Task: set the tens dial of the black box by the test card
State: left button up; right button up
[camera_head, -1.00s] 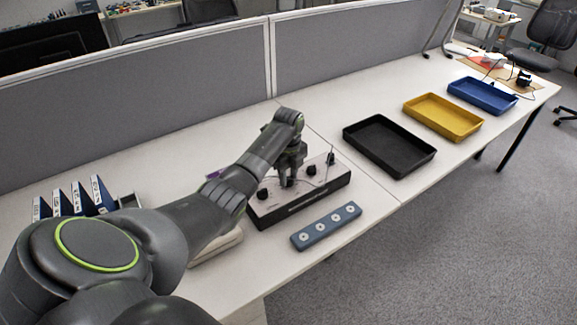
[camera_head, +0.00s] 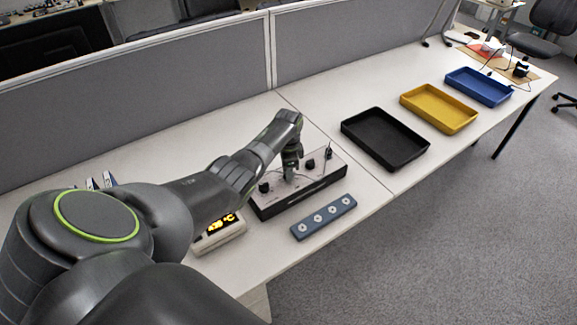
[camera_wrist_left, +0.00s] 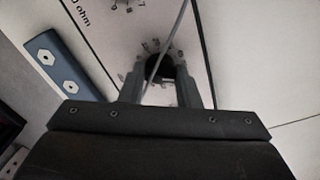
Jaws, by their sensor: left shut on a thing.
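The black box (camera_head: 303,196) with a pale top stands on the table. Black dials show on it to the left (camera_head: 264,187) and right (camera_head: 310,163) of my left gripper (camera_head: 290,174). The gripper points down and is shut on a middle black dial (camera_wrist_left: 159,67), which sits between its fingertips in the left wrist view. Numbers ring this dial, partly hidden by the fingers; its pointer setting is unreadable. A thin grey cable crosses in front of it. "0 ohm" shows at that view's upper left. I cannot make out the test card. My right gripper is out of view.
A pale meter (camera_head: 222,236) with a lit orange display stands left of the box, partly behind my arm. Black (camera_head: 424,157), yellow (camera_head: 472,124) and blue (camera_head: 508,99) trays stand to the right.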

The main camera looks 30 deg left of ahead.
pick_arm(q)
jog(key=n+p, duration=0.1)
jog(key=n, duration=0.1)
jog(key=shift+r+n, duration=0.15)
jog(key=shift+n, duration=0.25)
jog(key=n+p, duration=0.1)
jog(key=n, duration=0.2)
jog(key=shift+n, duration=0.3)
jog(key=n, duration=0.3)
jog(key=shift+n+p, duration=0.3)
jog(key=shift+p, duration=0.1)
jog(key=n, duration=0.3)
jog(key=shift+n, duration=0.4)
jog(key=n+p, duration=0.1)
jog(key=n, duration=1.1)
jog(key=shift+p, duration=0.3)
jog(key=o, duration=1)
